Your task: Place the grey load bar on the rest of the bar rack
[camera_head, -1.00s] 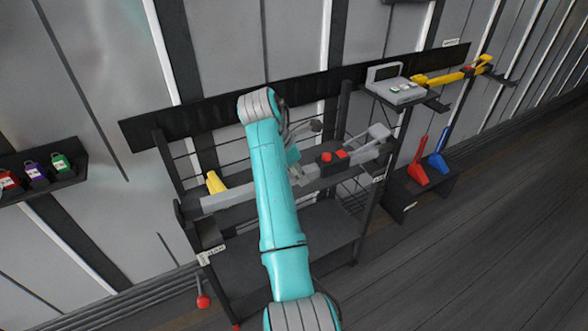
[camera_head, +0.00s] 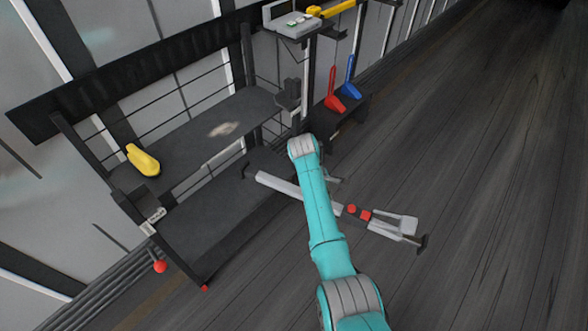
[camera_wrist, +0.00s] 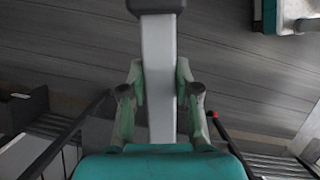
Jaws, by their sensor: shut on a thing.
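The grey load bar (camera_head: 280,185) slants across the head view, with two red parts on its body, a pale handle and a dark foot at its right end. My gripper (camera_wrist: 160,85) is shut on the bar; in the wrist view a finger presses each side of the bar (camera_wrist: 158,50). In the head view my arm hides the fingers. The bar is held in front of a black shelf unit (camera_head: 215,118), its left end overlapping the lower shelf in the picture; contact cannot be told. I cannot tell for sure which fixture is the bar rack.
A yellow object (camera_head: 143,160) sits at the left of the upper shelf. A grey device (camera_head: 293,24) stands on a small ledge, beside a yellow bar (camera_head: 333,9) at the wall. Red (camera_head: 334,97) and blue (camera_head: 350,80) tools stand on a low black stand. Floor at right is clear.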

